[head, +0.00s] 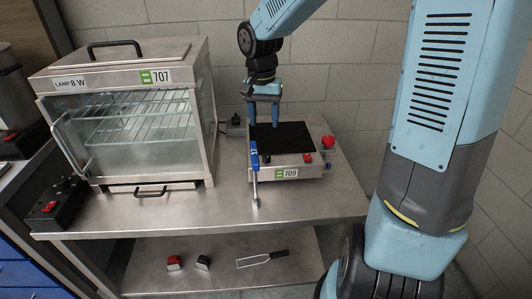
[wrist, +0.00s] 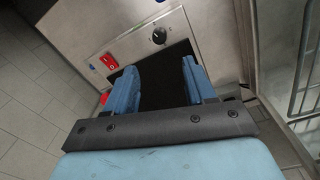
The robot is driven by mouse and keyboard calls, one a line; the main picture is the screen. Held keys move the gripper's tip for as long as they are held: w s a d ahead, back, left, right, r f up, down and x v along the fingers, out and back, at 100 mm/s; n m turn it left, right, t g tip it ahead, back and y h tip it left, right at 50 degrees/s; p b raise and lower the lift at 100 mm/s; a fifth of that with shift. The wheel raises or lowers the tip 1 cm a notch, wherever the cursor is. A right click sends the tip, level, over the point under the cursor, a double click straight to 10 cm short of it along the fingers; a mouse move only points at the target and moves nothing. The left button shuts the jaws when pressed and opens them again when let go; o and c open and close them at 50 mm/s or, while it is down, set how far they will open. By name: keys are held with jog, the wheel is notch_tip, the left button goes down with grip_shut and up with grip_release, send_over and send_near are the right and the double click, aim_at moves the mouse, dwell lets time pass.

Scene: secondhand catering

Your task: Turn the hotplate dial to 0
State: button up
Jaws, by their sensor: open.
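The hotplate (head: 283,139) is a steel box with a black top and a label reading 709, standing on the steel table. Its black dial (wrist: 159,36) shows on the front panel in the wrist view, beyond my fingertips; its setting is too small to read. In the head view the dial is small and partly hidden near a blue-handled metal tool or lever. A red switch (wrist: 107,62) sits beside the dial. My gripper (head: 263,122) points down over the rear left of the black top, apart from the dial. In the wrist view my gripper (wrist: 160,75) is open, with nothing between its fingers.
A glass-fronted warming cabinet (head: 130,112) labelled 707 stands left of the hotplate. The blue handle (head: 254,158) rises at the hotplate's front left corner. A red knob (head: 328,141) is at its right. The table front (head: 190,215) is clear. Small items lie on the lower shelf.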

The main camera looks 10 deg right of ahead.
aim_at(266, 155)
jog(key=f, duration=1.2)
jog(key=shift+s+d+f, duration=0.1)
jog(key=shift+d+f, duration=0.15)
jog(key=shift+f, duration=0.1)
jog(key=shift+c, duration=0.2)
grip_shut()
